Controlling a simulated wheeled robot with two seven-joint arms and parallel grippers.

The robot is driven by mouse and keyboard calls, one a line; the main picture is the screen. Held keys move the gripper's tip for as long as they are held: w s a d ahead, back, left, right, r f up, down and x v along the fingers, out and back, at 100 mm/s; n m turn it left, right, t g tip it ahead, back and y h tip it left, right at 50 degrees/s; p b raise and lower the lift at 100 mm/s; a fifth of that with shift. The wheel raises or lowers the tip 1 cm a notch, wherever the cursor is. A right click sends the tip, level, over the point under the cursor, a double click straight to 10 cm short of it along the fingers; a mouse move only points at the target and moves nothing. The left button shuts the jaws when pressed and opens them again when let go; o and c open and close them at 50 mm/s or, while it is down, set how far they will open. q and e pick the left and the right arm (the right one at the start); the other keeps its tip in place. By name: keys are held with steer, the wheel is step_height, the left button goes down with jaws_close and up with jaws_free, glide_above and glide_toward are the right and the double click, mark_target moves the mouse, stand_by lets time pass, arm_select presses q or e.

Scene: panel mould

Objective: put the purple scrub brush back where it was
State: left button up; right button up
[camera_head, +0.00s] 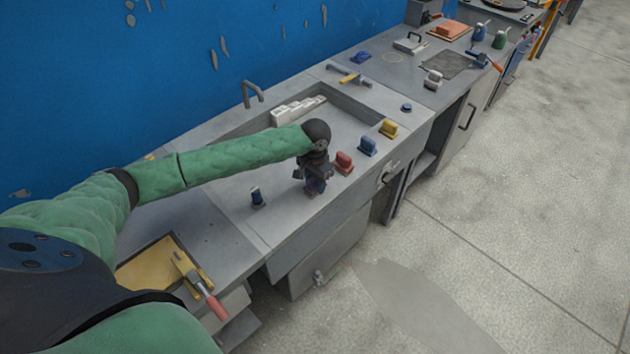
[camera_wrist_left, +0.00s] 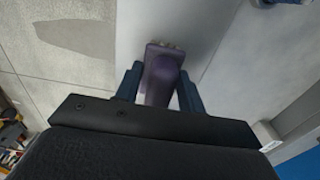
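The purple scrub brush (camera_wrist_left: 163,68) shows in the left wrist view between the two blue fingers of my left gripper (camera_wrist_left: 160,79). Its handle points toward the gripper, with a finger close on either side. I cannot tell whether both fingers press on it. In the head view my left gripper (camera_head: 317,184) points down at the counter's front strip, just in front of the red brush (camera_head: 344,162). It mostly hides the purple brush there. I cannot tell whether the brush touches the counter. My right gripper is not in view.
A blue brush (camera_head: 367,147) and a yellow brush (camera_head: 389,128) continue the row past the red one. A dark blue item (camera_head: 257,197) stands to the left. The sink basin (camera_head: 345,118) holds a white stepped block (camera_head: 298,109). The counter's front edge is close.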

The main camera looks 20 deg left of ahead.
arm_select(q)
steer(key=o, duration=0.4)
steer(key=shift+o, duration=0.2)
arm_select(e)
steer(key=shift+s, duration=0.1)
arm_select(q)
steer(key=shift+r+b, duration=0.45)
steer(key=shift+r, duration=0.15)
step_height(320, 180, up, 3)
steer(key=shift+f+b, duration=0.1)
steer(key=shift+b, duration=0.6)
step_height(320, 180, up, 7)
steer(key=shift+f+b, duration=0.15)
steer(key=shift+b, duration=0.95)
steer(key=shift+r, duration=0.75)
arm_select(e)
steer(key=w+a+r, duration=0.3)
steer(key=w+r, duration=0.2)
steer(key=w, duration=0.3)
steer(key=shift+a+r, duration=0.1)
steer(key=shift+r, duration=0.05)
